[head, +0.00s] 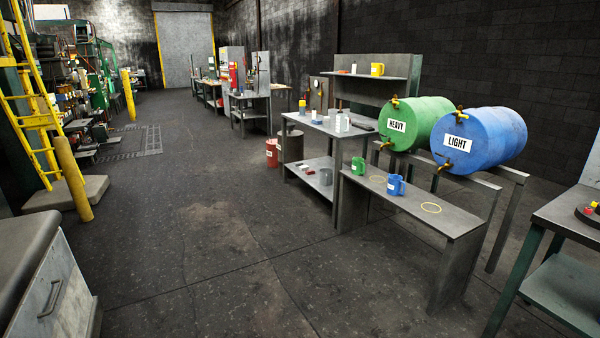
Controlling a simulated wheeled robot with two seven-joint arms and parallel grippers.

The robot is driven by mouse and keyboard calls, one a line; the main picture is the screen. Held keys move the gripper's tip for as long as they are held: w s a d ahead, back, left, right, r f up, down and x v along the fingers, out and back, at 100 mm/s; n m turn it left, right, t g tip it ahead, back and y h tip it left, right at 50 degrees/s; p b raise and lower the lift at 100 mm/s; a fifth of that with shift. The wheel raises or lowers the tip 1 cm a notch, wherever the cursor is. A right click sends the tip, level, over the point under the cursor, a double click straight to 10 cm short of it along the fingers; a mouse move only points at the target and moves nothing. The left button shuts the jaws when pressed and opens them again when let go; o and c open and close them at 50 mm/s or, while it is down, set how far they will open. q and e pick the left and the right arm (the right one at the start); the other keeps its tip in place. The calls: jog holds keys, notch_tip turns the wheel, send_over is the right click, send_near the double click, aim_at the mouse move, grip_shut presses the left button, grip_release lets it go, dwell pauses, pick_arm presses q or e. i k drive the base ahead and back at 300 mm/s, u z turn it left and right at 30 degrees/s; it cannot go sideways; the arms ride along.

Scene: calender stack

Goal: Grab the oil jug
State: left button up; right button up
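Several jug-like vessels show in the head view, and I cannot tell which one is the oil jug. A small green jug (358,166) stands upright at the far end of a low grey bench. A blue jug (394,186) stands upright near the middle of the same bench (465,217). A yellow jug or mug (377,69) sits on the upper shelf of the workbench behind. A green drum (425,112) marked HEAVY and a blue drum (500,135) marked LIGHT lie on a rack behind the low bench. Neither of my grippers is in view.
Yellow rings mark the low bench, one empty (431,208). A workbench (305,125) with bottles stands beyond. A green-legged table (570,215) is at the right edge. A grey cabinet (50,285) and a yellow post (73,180) stand left. The middle floor is clear.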

aim_at(342, 120)
jog(key=u, duration=0.1)
jog(key=i, duration=2.5)
jog(key=z, duration=0.75)
jog(key=i, duration=2.45)
jog(key=z, duration=0.7)
